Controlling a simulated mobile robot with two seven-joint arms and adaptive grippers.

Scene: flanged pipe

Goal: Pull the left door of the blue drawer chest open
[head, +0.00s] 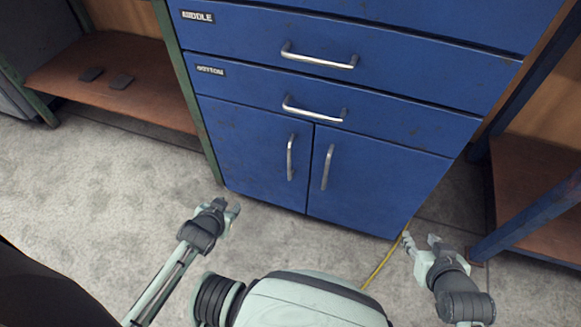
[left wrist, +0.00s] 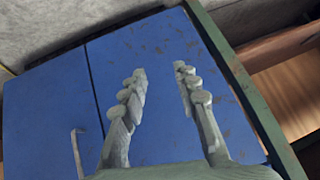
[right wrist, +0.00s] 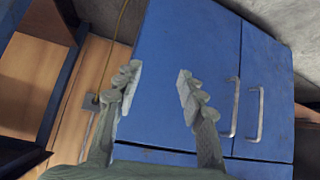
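The blue drawer chest (head: 250,128) stands ahead with two doors at its bottom. The left door (head: 253,168) looks shut and has an upright metal handle (head: 291,157). The right door (head: 370,180) is also shut, with its own handle (head: 328,167). My left gripper (head: 230,210) is open and empty, low in front of the chest's left edge, apart from the handle.
Drawers labelled MIDDLE (head: 198,16) and BOTTOM (head: 210,70) with metal handles sit above the doors. A wooden shelf (head: 150,92) with green posts stands left. A blue-framed shelf (head: 535,215) stands right. A yellow cable (head: 380,265) lies on the floor. Floor before the left door is clear.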

